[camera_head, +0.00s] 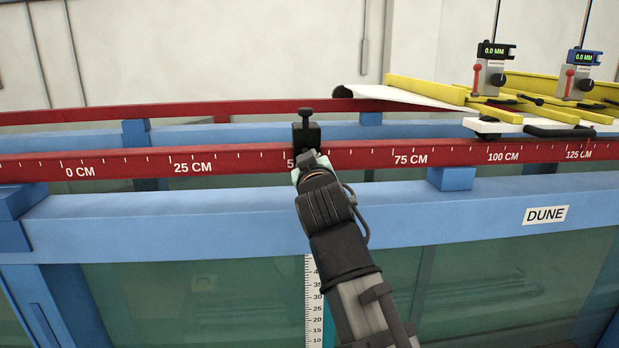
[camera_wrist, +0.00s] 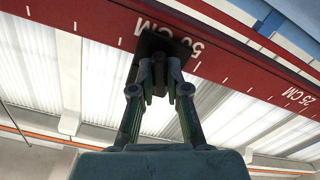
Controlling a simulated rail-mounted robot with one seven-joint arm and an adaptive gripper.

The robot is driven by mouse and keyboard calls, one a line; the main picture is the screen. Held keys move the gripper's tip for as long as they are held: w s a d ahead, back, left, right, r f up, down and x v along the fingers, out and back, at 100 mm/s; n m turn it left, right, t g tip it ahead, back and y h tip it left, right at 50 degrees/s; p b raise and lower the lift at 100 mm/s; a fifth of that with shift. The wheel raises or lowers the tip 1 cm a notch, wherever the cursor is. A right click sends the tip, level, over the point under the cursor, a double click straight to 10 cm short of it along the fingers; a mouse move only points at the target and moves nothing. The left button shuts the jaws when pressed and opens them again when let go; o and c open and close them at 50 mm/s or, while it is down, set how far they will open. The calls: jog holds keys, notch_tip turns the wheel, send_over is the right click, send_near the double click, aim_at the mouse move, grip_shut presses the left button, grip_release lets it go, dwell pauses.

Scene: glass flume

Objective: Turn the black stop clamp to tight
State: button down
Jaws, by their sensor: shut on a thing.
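The black stop clamp (camera_head: 306,136) sits on the red rail (camera_head: 225,161), just by the 50 cm mark. A black T-shaped screw (camera_head: 306,114) stands upright on its top. My gripper (camera_head: 312,165) reaches the clamp from the front, at its lower side. In the wrist view the clamp's dark block (camera_wrist: 155,42) is right beyond my fingertips (camera_wrist: 160,75). The two fingers are close together, shut on the clamp's front part. The exact part between them is mostly hidden by the fingers. Whether the clamp is tight cannot be seen.
Blue beams (camera_head: 180,225) and glass walls of the flume lie below the rail. The rail is clear left of the clamp.

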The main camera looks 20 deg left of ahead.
jog(key=shift+m+b, duration=3.15)
jog(key=shift+m, duration=0.25)
jog(key=c, duration=1.2)
grip_release()
jog(key=shift+o, duration=0.2)
jog(key=v, duration=0.7)
jog(key=shift+s, duration=0.2)
